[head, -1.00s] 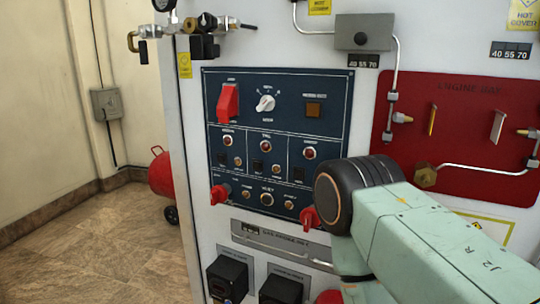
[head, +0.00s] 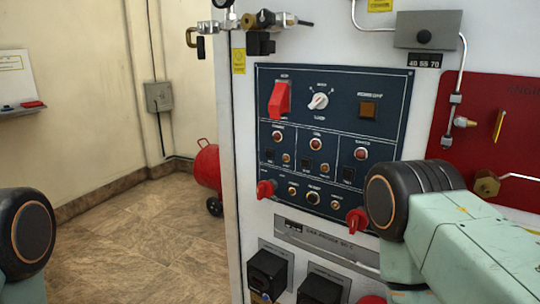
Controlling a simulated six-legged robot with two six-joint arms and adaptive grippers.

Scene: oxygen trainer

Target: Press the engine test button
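A dark blue control panel (head: 263,130) is fixed to the front of a light grey cabinet. At its upper right is a square amber-brown button (head: 368,109) under a small label too blurred to read. Several round red buttons sit in a row below, among them a left one (head: 277,137), a middle one (head: 316,144) and a right one (head: 361,154). I cannot tell from the labels which is the engine test button. Both my arms show only as links at the sides. Neither gripper is in view.
A red switch cover (head: 279,99) and white rotary knob (head: 318,101) are on the panel's top. Red handles (head: 265,189) (head: 356,221) stick out at its lower corners. A red panel (head: 466,140) with pipes is at right. Open floor (head: 130,235) lies left.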

